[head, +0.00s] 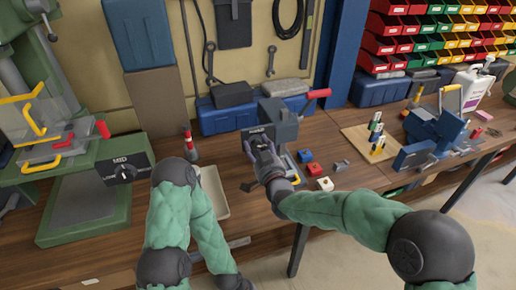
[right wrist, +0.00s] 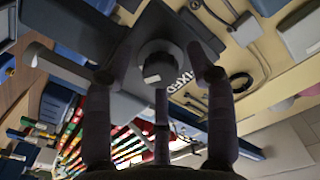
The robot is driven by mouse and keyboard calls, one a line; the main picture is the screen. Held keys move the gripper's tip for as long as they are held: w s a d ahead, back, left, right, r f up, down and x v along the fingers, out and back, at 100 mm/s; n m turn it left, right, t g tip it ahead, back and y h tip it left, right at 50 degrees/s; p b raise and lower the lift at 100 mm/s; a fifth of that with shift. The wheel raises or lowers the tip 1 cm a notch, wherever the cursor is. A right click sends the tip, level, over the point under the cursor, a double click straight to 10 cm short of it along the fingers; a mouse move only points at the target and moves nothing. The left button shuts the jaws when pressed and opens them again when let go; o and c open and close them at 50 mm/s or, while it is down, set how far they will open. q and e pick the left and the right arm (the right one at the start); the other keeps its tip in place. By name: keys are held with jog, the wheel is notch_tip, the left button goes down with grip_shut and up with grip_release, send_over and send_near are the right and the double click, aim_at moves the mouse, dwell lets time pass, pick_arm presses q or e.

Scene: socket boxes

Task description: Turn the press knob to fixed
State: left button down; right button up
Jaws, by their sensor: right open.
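The press (head: 283,118) is a dark grey box-like unit with a red-tipped lever, at the back of the bench in the head view. Its round dark press knob (right wrist: 156,66) has a pale pointer mark and sits on a dark panel in the right wrist view. White lettering (right wrist: 184,88) beside the knob is rotated and partly hidden. My right gripper (head: 253,143) is open in front of the press; in the right wrist view its fingers (right wrist: 160,85) spread around the knob, with contact not clear. My left arm bends down at the lower left, its gripper out of view.
A green machine (head: 85,205) with its own dial labelled MID stands at the left. A pale tray (head: 214,192) lies between my arms. Small red, blue and white blocks (head: 314,169) lie right of my right gripper. A blue vise (head: 437,128) stands further right.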

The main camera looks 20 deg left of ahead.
jog(key=shift+c, duration=0.3)
grip_shut()
